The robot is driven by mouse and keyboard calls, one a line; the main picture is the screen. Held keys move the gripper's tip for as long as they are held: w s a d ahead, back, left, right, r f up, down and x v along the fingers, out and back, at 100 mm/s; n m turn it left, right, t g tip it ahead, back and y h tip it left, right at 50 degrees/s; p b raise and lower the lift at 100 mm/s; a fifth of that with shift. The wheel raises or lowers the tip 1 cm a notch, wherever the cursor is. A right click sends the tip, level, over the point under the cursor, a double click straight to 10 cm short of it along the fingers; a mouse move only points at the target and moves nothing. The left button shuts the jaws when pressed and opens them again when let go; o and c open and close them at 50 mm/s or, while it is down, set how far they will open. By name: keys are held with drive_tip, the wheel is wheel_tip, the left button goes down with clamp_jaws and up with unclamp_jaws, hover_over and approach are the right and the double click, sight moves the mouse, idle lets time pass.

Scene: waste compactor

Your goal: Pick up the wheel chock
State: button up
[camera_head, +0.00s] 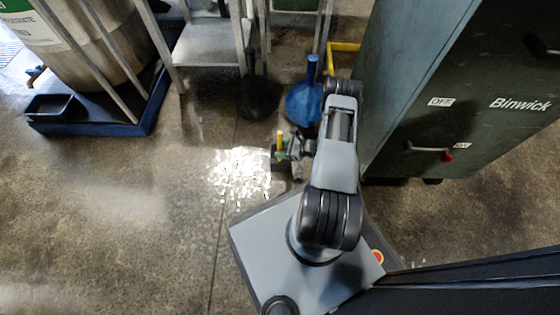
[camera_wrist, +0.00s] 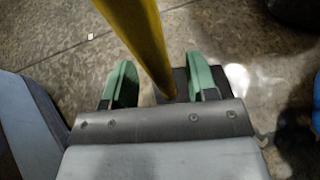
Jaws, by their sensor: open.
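The wheel chock (camera_head: 280,167) is a dark block with an upright yellow handle, on the floor left of my arm in the head view. In the wrist view its yellow handle (camera_wrist: 143,35) runs down between the two green fingers. A dark part at the handle's foot shows partly behind the right finger. My gripper (camera_wrist: 162,78) is open, with a finger on each side of the handle; I cannot tell whether either touches it. In the head view my gripper (camera_head: 288,149) is small and overlaps the chock.
A green Binwick compactor (camera_head: 400,90) stands at the right, with a red-tipped lever (camera_head: 430,150). A blue scoop-like object (camera_head: 304,103) and a dark rounded object (camera_head: 259,97) stand behind the chock. A metal tank (camera_head: 90,55) sits on a blue tray at upper left. Floor at left is clear.

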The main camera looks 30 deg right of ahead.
drive_tip(key=shift+w+a+f, duration=0.25)
drive_tip(key=shift+w+a, duration=0.15)
drive_tip(key=shift+a, duration=0.05)
clamp_jaws()
idle(1.1)
drive_tip(key=shift+r, duration=0.15)
